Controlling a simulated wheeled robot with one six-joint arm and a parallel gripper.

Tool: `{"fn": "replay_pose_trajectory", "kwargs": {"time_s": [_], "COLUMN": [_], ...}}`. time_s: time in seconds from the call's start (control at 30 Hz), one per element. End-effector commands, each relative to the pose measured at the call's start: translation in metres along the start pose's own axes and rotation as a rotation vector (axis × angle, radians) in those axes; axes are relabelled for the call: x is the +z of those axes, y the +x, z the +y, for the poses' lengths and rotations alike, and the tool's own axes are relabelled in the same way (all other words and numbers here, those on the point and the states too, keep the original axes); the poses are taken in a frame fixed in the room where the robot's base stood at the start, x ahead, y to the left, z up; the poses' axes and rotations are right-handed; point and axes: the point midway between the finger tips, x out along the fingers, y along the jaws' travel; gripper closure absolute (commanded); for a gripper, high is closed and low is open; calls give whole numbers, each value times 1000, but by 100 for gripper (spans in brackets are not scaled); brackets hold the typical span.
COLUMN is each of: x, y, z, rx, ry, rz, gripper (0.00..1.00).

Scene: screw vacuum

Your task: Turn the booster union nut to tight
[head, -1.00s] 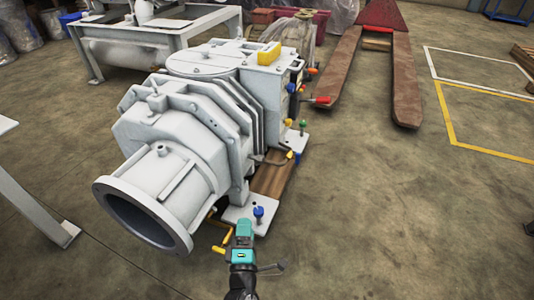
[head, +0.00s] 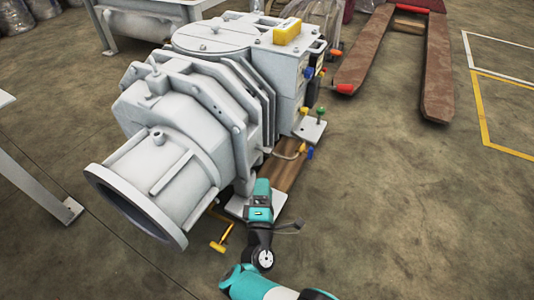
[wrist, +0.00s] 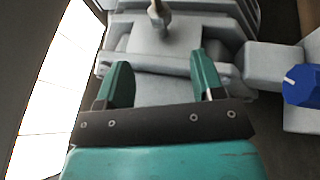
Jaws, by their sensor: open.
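The white-grey vacuum machine (head: 165,130) with its round open flange (head: 130,205) fills the left and middle of the head view. I cannot tell which fitting is the booster union nut. A blue faceted knob with a white mark (wrist: 303,86) is at the right edge of the wrist view, on a pale plate. My gripper (head: 262,186) is low at the machine's near right side, over the front foot plate. In the wrist view my gripper (wrist: 162,70) is open, nothing between its teal fingers, facing grey machine parts. The knob is to the right of both fingers.
A yellow T-handle (head: 219,244) sticks out below the flange. Blue (head: 309,152) and green (head: 320,111) knobs are farther back along the base. A brown pallet truck (head: 438,80) stands at the back right.

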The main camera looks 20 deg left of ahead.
Motion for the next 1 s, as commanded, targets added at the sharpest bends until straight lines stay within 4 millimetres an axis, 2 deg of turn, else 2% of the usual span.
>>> {"fn": "replay_pose_trajectory", "kwargs": {"time_s": [0.07, 0.23, 0.37, 0.6, 1.0], "x": [-1, -1, -1, -7, -3], "y": [12, 36, 67, 76, 90], "z": [-6, -6, -6, -9, -6], "rx": [-1, -1, 2, 1, -1], "ry": [-1, 0, 2, 2, 1], "rz": [-2, 0, -2, 2, 3], "gripper": [38, 38, 38, 38, 38]}}
